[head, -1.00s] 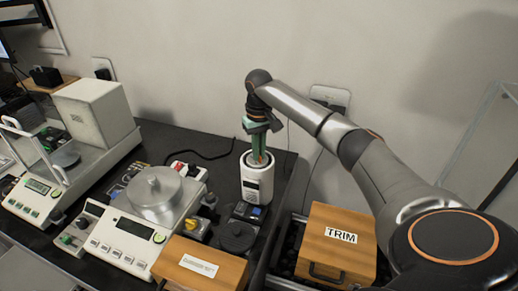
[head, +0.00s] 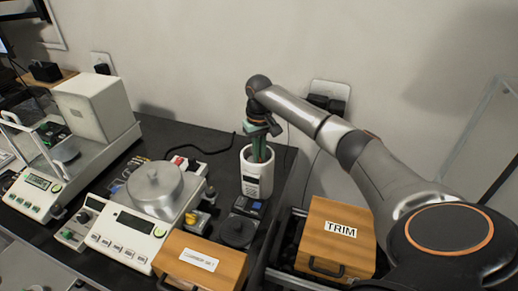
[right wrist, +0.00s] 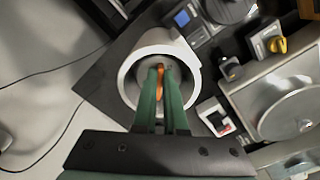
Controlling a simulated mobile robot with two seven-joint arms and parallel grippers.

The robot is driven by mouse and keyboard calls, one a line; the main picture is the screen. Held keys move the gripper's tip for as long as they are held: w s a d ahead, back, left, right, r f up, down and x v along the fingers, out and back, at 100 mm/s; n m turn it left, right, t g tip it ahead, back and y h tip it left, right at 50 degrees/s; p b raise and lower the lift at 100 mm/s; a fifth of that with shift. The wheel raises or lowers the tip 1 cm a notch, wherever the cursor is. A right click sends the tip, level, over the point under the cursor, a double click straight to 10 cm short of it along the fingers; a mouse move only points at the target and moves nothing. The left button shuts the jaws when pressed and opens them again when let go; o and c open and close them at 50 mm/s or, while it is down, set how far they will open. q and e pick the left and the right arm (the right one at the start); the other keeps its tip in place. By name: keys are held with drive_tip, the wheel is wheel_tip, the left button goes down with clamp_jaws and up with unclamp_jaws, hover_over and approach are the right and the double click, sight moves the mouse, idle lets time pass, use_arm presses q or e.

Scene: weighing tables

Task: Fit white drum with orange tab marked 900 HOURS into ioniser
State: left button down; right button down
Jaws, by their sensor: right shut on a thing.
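The ioniser (head: 256,182) is a white upright cylinder with an open top and a dark panel on its front, standing near the right end of the black table. It also shows from above in the right wrist view (right wrist: 127,80). My right gripper (head: 260,157) points down with its green fingers inside the ioniser's mouth. In the right wrist view, the fingers are shut on the orange tab (right wrist: 161,74). The drum's body is mostly hidden down in the cylinder, and its marking cannot be read. My left gripper is not in view.
A balance with a metal pan (head: 155,183) stands to the left, with a boxy weighing unit (head: 92,108) beyond it. A dark round item (head: 237,231) sits in front of the ioniser. Wooden boxes, one marked TRIM (head: 338,247), are at the front.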

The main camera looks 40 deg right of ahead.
drive_tip(key=c, duration=0.9)
unclamp_jaws()
wheel_tip(320, 180, up, 12)
drive_tip(key=shift+r+b, duration=0.2)
drive_tip(key=shift+b, duration=0.15)
